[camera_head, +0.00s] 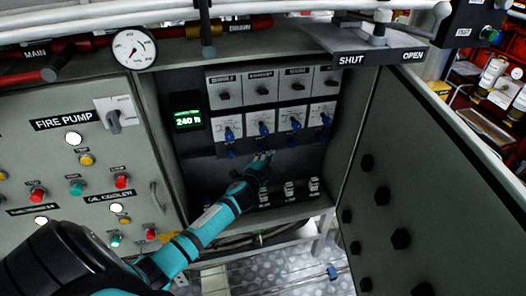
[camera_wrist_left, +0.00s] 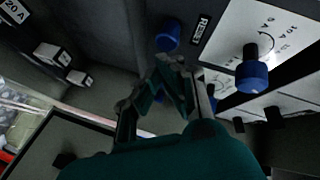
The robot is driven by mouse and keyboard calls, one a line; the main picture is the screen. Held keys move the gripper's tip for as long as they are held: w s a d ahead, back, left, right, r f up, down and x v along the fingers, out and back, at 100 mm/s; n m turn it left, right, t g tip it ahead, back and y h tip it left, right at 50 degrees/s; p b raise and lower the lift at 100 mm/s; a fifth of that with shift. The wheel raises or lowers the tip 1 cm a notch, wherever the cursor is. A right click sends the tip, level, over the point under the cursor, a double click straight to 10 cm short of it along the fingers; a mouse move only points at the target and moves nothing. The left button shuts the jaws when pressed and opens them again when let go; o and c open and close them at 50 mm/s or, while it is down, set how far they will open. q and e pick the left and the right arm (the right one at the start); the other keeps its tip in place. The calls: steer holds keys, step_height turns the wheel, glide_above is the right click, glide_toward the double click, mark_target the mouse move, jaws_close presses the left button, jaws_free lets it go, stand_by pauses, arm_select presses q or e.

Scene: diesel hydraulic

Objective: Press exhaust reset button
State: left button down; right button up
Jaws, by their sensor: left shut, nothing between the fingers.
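In the head view, an open cabinet holds a row of white dial plates (camera_head: 260,112) with blue knobs, and small blue buttons (camera_head: 231,153) below them. I cannot read which plate is the exhaust one. My left gripper (camera_head: 265,157) reaches into the cabinet just below the second plate from the left, shut and empty. In the left wrist view, a blue button (camera_wrist_left: 168,34) beside a RESET label (camera_wrist_left: 200,28) is just beyond the fingertips of my left gripper (camera_wrist_left: 171,68). I cannot tell if they touch. My right gripper is not in view.
The cabinet door (camera_head: 430,170) stands open on the right, with several black knobs on it. A green display (camera_head: 187,119) reads 240 h. Several small switches (camera_head: 289,188) sit below my gripper. The fire pump panel (camera_head: 62,125) is on the left.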

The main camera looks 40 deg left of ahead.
arm_select(q)
steer(key=shift+a, duration=0.1)
stand_by(0.4)
steer(key=shift+w+a, duration=0.25)
steer(key=shift+w, duration=0.05)
steer(key=shift+w+a, duration=0.3)
steer(key=shift+a, duration=0.1)
stand_by(0.8)
stand_by(0.3)
steer(key=shift+s+d, duration=0.65)
steer(key=shift+d, duration=0.1)
steer(key=shift+s+d+p, duration=0.45)
steer(key=shift+s+d, duration=1.15)
steer(key=shift+d, duration=0.3)
